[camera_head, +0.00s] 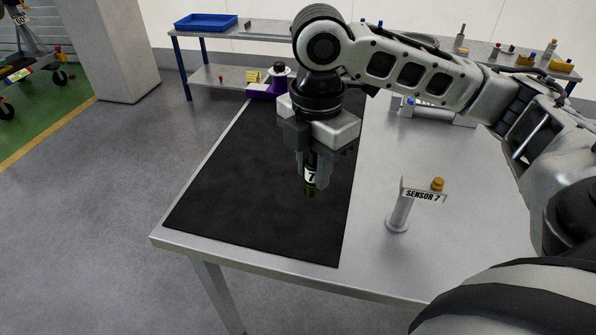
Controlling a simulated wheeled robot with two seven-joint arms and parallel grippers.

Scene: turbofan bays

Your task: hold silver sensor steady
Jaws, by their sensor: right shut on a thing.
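My right gripper (313,172) points down over the black mat (230,190) on the metal table. It is shut on a small upright cylinder, the sensor (311,186), which has a white label with a black 7. Its lower end looks dark olive; the fingers hide its upper part, so I cannot tell whether it is silver. Its lower end seems to be a little above the mat, but the exact gap is unclear. My left gripper is not in view.
A stand with a "SENSOR 7" sign (423,195) and an orange-brown knob (438,184) stands right of the mat. A purple holder (262,90) is at the mat's far end. A back bench holds a blue tray (206,22). The near mat is clear.

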